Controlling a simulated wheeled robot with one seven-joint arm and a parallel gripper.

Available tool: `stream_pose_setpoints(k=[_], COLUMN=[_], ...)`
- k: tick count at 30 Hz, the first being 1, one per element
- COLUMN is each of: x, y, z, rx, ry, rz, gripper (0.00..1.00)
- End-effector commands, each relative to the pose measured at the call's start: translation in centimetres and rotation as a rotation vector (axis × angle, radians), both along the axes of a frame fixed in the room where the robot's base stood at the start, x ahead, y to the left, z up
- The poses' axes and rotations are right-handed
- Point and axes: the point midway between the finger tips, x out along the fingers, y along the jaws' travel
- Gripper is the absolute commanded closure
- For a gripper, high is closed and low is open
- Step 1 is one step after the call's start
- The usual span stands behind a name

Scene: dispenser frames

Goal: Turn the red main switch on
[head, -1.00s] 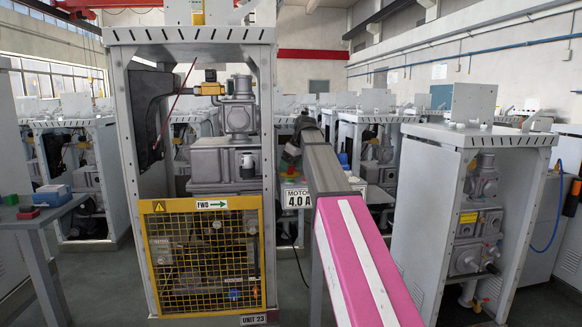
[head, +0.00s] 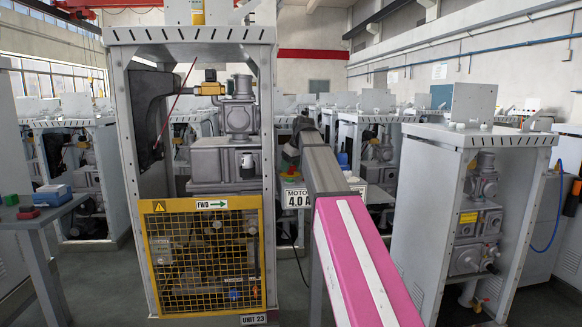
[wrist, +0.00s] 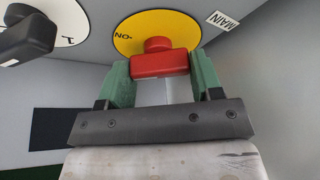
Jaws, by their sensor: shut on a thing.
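The red main switch (wrist: 160,62) shows in the wrist view, a red handle on a round yellow plate (wrist: 186,22). Lettering that reads as "ON" upside down is at the plate's left, and a "MAIN" label (wrist: 223,21) is beside it. My gripper (wrist: 154,78) has its two green fingers on either side of the red handle, shut on it. The handle lies across the picture, nearly level.
A black knob (wrist: 27,35) on a white round plate sits at the left of the switch, close to the fingers. In the head view, an open machine frame (head: 265,150) stands left of my arm, and a grey cabinet (head: 425,200) stands on the right.

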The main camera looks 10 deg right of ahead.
Motion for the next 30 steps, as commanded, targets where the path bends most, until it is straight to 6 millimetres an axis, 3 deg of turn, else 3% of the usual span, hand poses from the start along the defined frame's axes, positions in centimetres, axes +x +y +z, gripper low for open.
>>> stream_pose_setpoints(k=[18, 30], x=[-0.11, -0.08], y=[0.19, 0.21], z=[0.06, 0.06], rx=[0.0, 0.0], ry=[-0.001, 0.0], rz=[-0.492, -0.659], gripper=[0.64, 0.64])
